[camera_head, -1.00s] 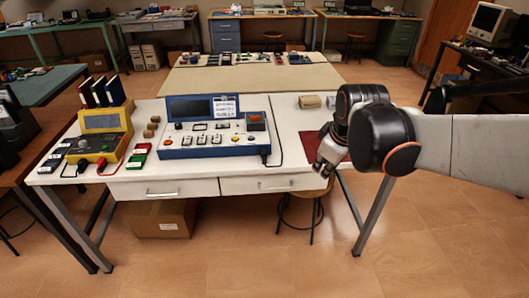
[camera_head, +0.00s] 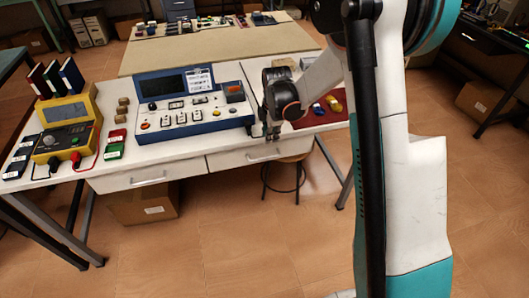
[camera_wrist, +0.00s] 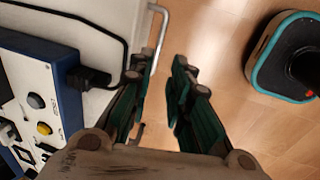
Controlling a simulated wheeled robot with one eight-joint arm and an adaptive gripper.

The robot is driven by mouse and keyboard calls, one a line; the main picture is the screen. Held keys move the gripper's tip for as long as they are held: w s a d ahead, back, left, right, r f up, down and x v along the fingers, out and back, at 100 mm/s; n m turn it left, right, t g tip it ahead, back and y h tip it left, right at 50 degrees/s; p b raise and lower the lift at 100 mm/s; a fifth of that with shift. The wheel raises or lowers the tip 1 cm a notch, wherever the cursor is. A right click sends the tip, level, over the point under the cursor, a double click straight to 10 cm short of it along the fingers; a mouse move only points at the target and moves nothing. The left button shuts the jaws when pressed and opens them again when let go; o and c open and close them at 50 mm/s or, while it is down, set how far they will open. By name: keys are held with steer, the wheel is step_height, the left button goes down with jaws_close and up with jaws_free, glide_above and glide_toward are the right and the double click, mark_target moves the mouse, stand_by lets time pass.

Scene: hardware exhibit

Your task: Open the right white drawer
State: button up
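The right white drawer (camera_head: 228,160) is under the white table's front edge, its front about in line with the left drawer. Its slim metal handle (camera_head: 263,155) faces me. My gripper (camera_head: 272,134) points down at the table's front edge, just above the right part of this drawer. In the wrist view, my gripper (camera_wrist: 165,100) has its two dark green fingers apart, with floor visible between them. The handle (camera_wrist: 160,32) runs down the picture and passes behind the left finger, which hides its middle. I cannot tell whether they touch.
A blue-framed control panel (camera_head: 190,105) stands on the table above the drawers, with a black cable close to my gripper. A yellow meter (camera_head: 68,128) is at the left. A stool (camera_head: 290,162) stands under the table. The floor in front is clear.

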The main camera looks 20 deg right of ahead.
mark_target(268, 157)
steer(key=f+b, duration=0.1)
steer(key=f, duration=0.3)
steer(key=w+f+b, duration=0.1)
steer(key=f+b, duration=0.1)
steer(key=f, duration=0.3)
steer(key=w+f+b, duration=0.1)
steer(key=f+b, duration=0.1)
steer(key=f, duration=0.2)
steer(key=shift+w+f, duration=0.15)
steer(key=shift+w, duration=0.1)
jaws_close()
